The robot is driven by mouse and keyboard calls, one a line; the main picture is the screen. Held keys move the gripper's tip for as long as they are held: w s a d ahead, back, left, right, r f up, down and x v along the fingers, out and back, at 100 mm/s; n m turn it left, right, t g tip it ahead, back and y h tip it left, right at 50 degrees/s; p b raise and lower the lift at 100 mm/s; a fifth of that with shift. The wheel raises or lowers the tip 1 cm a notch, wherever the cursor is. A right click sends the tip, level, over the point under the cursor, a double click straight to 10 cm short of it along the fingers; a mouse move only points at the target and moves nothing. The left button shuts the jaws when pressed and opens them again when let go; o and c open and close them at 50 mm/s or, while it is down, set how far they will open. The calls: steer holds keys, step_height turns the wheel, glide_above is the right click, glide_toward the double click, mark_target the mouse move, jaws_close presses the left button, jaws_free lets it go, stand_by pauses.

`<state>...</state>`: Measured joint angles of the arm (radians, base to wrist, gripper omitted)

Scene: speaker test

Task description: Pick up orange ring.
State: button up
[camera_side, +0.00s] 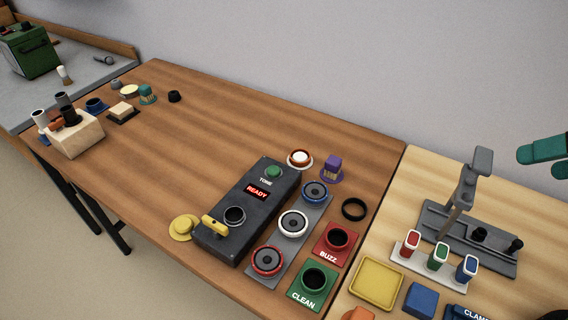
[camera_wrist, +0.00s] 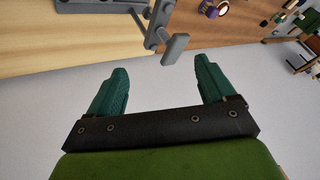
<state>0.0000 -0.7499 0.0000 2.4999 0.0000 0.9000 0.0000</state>
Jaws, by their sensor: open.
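I cannot make out a plain orange ring with certainty. A white disc with an orange-red ring (camera_side: 299,158) lies on the brown table behind the black tester box, left of a purple block. Orange pieces (camera_side: 358,314) are cut off at the bottom edge of the side view, so their shape is unclear. My gripper (camera_side: 537,162) shows as teal fingers at the right edge of the side view, above the light table and well apart from these things. In the wrist view my gripper (camera_wrist: 160,72) is open, with nothing between its fingers.
A grey clamp stand (camera_side: 465,190) rises near my gripper, and shows beyond the fingers in the wrist view (camera_wrist: 160,18). Several speakers lie on a grey strip (camera_side: 283,257) beside the tester box (camera_side: 262,212). Red BUZZ (camera_side: 329,252) and green CLEAN (camera_side: 305,297) holders stand nearby.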

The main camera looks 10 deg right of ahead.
steer(key=shift+c, duration=0.5)
steer(key=shift+c, duration=0.6)
